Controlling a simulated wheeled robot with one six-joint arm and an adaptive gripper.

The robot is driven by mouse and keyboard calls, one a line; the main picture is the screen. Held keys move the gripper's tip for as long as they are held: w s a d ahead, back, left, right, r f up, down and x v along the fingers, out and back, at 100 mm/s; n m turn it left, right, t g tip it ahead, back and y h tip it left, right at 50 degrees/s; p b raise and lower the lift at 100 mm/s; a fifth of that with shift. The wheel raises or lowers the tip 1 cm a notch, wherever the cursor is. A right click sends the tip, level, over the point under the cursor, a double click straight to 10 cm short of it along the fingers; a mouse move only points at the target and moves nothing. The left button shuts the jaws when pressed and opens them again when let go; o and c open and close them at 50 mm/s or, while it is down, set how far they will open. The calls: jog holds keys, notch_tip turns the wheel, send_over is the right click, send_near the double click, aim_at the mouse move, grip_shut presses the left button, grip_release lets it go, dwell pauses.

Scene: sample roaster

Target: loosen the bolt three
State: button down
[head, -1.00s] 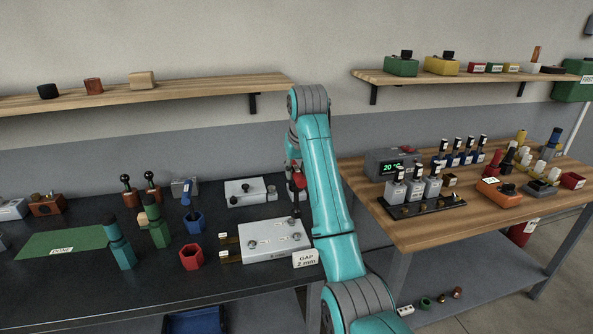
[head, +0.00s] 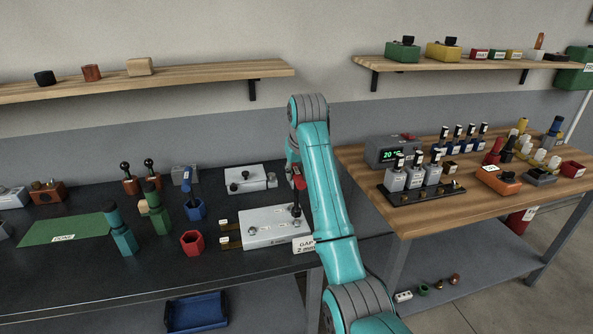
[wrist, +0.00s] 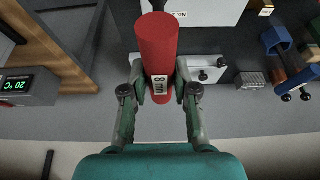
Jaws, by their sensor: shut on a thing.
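My gripper (wrist: 160,88) is shut on a red-handled driver (wrist: 160,42) with an "8mm" label. In the head view the red handle (head: 299,181) stands roughly upright beside my forearm, its dark shaft running down to the right side of the pale metal plate (head: 262,222). Whether the driver's tip is seated on a bolt or just above it, I cannot tell. Bolt numbers are not readable.
A "GAP 2 mm" sign (head: 303,245) stands at the plate's right front corner. A smaller pale plate (head: 245,179) lies behind. A red hexagonal holder (head: 192,243) and blue holder (head: 194,210) stand left. The wooden table (head: 410,225) is to the right.

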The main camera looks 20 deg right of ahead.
jog(key=shift+a+m+h, duration=0.1)
jog(key=shift+m+h, duration=0.3)
jog(key=shift+m, duration=0.6)
jog(key=shift+m+g+h, duration=0.3)
jog(key=shift+m+h, duration=0.4)
jog(key=shift+m, duration=1.3)
jog(key=shift+f, duration=1.6)
